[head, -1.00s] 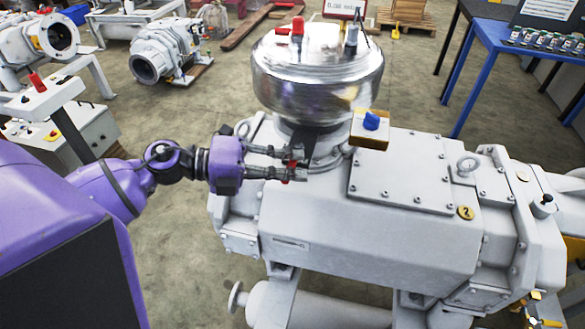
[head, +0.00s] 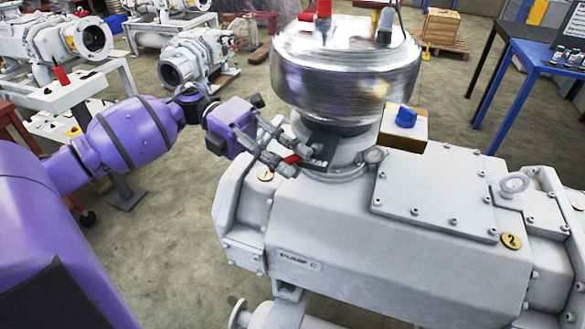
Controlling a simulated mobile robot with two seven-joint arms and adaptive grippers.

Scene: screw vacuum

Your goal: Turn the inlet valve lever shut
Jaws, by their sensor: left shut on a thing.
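My left gripper (head: 287,151) is shut on the red lever (head: 291,159) of the inlet valve, below the silver dome (head: 350,72). Its two grey fingers lie on either side of the lever and hide most of it. A black plate (head: 320,142) shows beside the fingertips, at the neck (head: 345,152) under the dome. The lever's exact angle is hard to tell. The grey pump body (head: 350,215), labelled "PUMP C", stands below. My right gripper is not in view.
A blue knob (head: 405,117) sits on a yellow-and-white box right of the neck. Other grey pumps (head: 185,62) stand behind at left. A blue table (head: 545,62) is at far right. Open floor lies between.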

